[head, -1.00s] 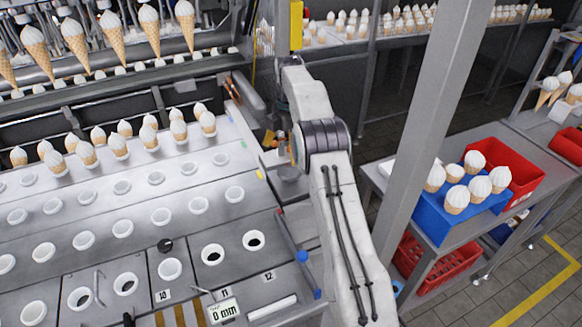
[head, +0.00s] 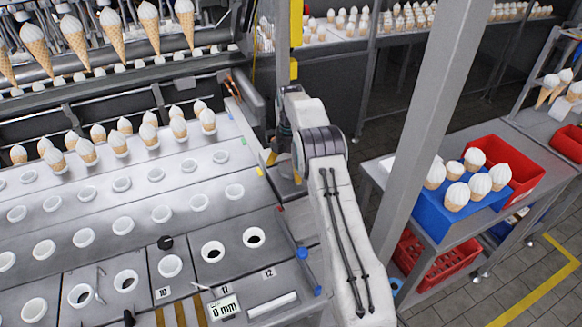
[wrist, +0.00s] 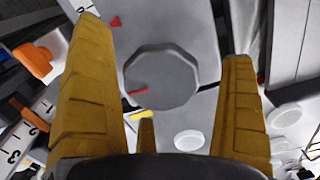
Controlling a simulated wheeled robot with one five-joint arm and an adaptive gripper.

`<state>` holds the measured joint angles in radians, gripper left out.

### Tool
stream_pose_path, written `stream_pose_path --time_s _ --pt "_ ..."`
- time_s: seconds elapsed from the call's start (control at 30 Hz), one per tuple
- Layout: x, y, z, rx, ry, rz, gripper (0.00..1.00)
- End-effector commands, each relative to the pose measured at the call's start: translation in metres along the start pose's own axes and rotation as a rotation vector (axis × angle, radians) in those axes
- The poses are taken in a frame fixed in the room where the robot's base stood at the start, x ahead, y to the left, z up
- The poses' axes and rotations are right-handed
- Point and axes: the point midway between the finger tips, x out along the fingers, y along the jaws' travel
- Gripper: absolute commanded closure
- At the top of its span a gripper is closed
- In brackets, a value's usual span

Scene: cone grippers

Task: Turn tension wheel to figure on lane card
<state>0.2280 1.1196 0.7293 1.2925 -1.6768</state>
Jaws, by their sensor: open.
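The tension wheel, a grey many-sided knob (wrist: 162,80) with a red pointer line at its lower left, sits on a light grey plate in the wrist view. My gripper (wrist: 163,42) is open, with one yellow finger left of the wheel and one right of it, both apart from it in the picture. Whether the fingers are level with the wheel I cannot tell. A red triangle mark (wrist: 115,22) is on the plate above left of the wheel. White strips with digits (wrist: 14,156) show at the left. No lane card can be made out for certain.
An orange knob (wrist: 36,62) is beside the left finger. In the head view, a display (head: 224,308) reads 0 mm beside lanes numbered 10 to 12. A grey post (head: 425,130) stands right of my arm.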

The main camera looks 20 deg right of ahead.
Motion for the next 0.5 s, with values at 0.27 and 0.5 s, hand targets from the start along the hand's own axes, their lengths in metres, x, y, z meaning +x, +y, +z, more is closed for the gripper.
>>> stream_pose_path --time_s 0.27,0.5 --pt "0.0031 -0.0001 -0.0001 0.0 0.0 0.0 0.01" --pt "0.0029 -0.0001 0.0 0.0 0.0 0.0 0.15"
